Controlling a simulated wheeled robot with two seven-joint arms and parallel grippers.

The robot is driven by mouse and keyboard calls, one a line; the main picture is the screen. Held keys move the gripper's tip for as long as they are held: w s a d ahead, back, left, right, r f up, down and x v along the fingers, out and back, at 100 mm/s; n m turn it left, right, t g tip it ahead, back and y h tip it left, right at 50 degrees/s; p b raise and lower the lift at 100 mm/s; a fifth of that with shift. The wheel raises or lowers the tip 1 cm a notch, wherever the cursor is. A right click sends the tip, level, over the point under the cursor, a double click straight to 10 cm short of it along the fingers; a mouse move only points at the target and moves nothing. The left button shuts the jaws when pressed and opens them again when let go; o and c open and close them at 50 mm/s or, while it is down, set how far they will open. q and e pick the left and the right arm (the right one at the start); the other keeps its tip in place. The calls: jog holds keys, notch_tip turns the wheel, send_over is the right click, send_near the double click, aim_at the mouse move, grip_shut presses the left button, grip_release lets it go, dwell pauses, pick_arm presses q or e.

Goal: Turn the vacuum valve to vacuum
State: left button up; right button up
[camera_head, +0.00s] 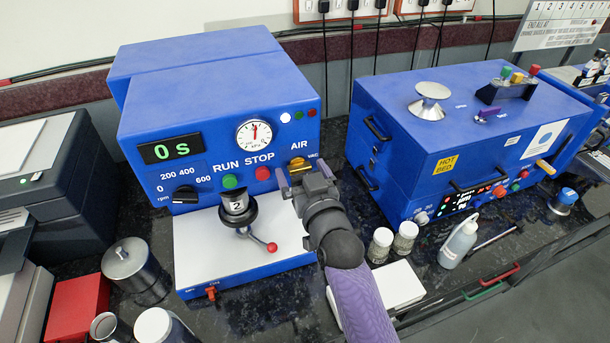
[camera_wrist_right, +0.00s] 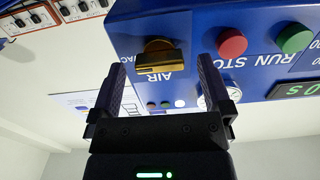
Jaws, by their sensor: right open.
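The vacuum valve (camera_head: 298,163) is a yellow-gold handle on the front of the blue spin-coater box, right of the STOP button and beside the AIR and VAC labels. The right wrist view, upside down, shows the valve (camera_wrist_right: 156,60) as a gold bar lying roughly level, with the AIR label close to it. My right gripper (camera_head: 304,181) is open in front of the valve. In the wrist view its fingers (camera_wrist_right: 161,72) stand one on each side of the handle. I see no clear contact. My left gripper is not in view.
Green RUN (camera_head: 230,181) and red STOP (camera_head: 262,173) buttons sit left of the valve. A chuck with a red-tipped lever (camera_head: 271,247) stands on the white deck. Small jars (camera_head: 380,245) and a blue hot-bed box (camera_head: 470,120) are to the right.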

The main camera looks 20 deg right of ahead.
jog(key=s, duration=0.9)
jog(key=shift+s+d+p, duration=0.15)
jog(key=shift+s+p, duration=0.15)
jog(key=shift+s, duration=0.1)
